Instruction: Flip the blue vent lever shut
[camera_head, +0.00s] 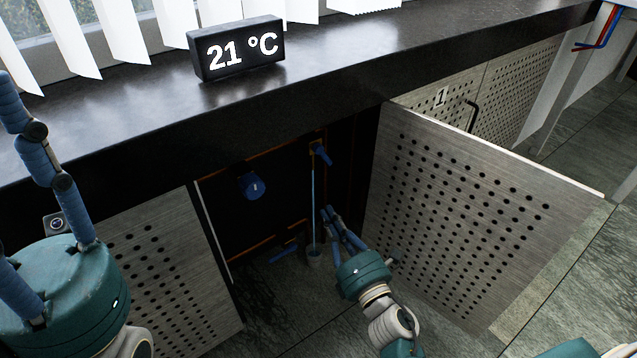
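A small blue lever (321,154) sits on a brass-coloured fitting high inside the open cabinet and slants down to the right. A thin light-blue line, like a stream, runs from below it to a small grey cup (314,257) on the cabinet floor. Which blue part is the vent lever is not marked. My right gripper (328,212) reaches into the cabinet, below the lever and apart from it, just right of the stream. Its blue fingers look close together; their gap is unclear. My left gripper (8,180) is large at the left edge, fingers spread, nothing seen between them.
A round blue knob (252,186) and a low blue handle (283,253) are also inside. The perforated door (455,205) stands open to the right of my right gripper. The dark counter (330,62) overhangs the opening and bears a display (237,49) reading 21 °C.

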